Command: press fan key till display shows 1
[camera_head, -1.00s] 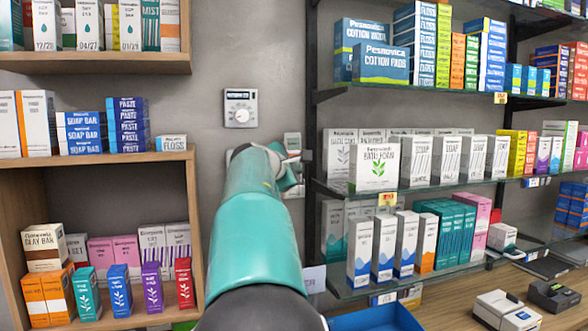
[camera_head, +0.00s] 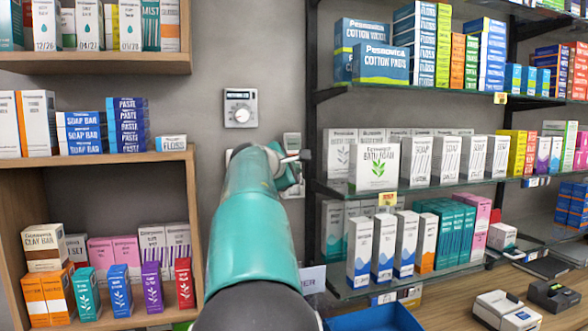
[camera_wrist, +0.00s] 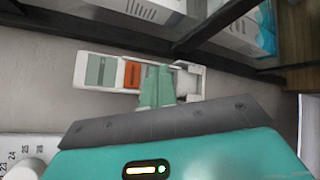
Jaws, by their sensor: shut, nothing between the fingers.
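A narrow white wall panel (camera_wrist: 95,59) crosses the wrist view. It has a grey-green display (camera_wrist: 101,71) at the left end and an orange key (camera_wrist: 132,75) beside it. My gripper (camera_wrist: 158,82) is shut and empty, with its teal fingers over the panel just right of the orange key. They hide part of the panel there, and I cannot tell whether they touch it. In the head view the panel's top (camera_head: 292,140) shows beyond my arm, which hides most of the rest. I cannot read the display or any key label.
A dial thermostat (camera_head: 240,108) is on the wall above left. A wooden shelf (camera_head: 100,158) of boxes stands left. Glass shelves (camera_head: 440,183) on a dark upright stand close on the right. A blue tray (camera_head: 375,318) is below.

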